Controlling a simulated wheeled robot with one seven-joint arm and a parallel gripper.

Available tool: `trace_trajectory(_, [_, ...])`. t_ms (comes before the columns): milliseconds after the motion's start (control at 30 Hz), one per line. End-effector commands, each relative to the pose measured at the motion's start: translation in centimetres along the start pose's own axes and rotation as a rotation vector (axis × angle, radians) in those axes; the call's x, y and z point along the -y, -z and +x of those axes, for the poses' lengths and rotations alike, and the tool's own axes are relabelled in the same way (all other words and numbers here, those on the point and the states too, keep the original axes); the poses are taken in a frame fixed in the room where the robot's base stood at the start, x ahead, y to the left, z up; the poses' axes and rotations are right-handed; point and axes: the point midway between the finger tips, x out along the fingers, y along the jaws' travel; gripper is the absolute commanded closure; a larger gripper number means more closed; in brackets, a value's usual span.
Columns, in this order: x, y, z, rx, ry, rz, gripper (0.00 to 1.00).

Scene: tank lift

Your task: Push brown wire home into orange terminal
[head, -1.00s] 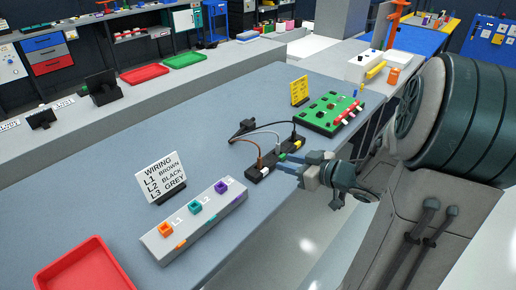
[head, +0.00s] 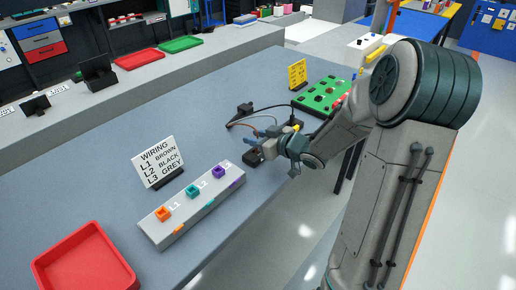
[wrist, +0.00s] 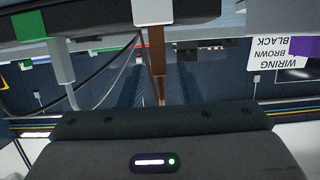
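The terminal block (head: 200,212) lies on the bench with an orange terminal (head: 163,213) labelled L1, a teal terminal (head: 193,190) and a purple terminal (head: 218,172). My gripper (head: 267,140) is at the black wire holder (head: 252,158), right of and behind the block. In the wrist view the brown wire (wrist: 157,50) hangs between my two blue fingers (wrist: 153,88). The fingers look apart, with a gap around the wire; contact is not visible. A grey wire (wrist: 62,72) and a black wire (wrist: 112,82) are beside it. My gripper hides much of the holder in the head view.
A wiring card (head: 160,162) stands behind the block, naming L1 brown, L2 black, L3 grey. A red tray (head: 82,262) is at the front left. A green board (head: 322,95) and yellow card (head: 297,74) stand behind my gripper. Bench between card and holder is clear.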

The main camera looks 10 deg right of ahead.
Motion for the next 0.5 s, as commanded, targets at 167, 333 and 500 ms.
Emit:
trace_trajectory(167, [0.07,0.02,1.22,0.0,0.001,-0.001,0.69])
trace_trajectory(333, [0.05,0.03,1.2,0.0,0.0,-0.001,0.69])
trace_trajectory(500, [0.04,0.01,1.18,0.001,0.0,-0.001,1.0])
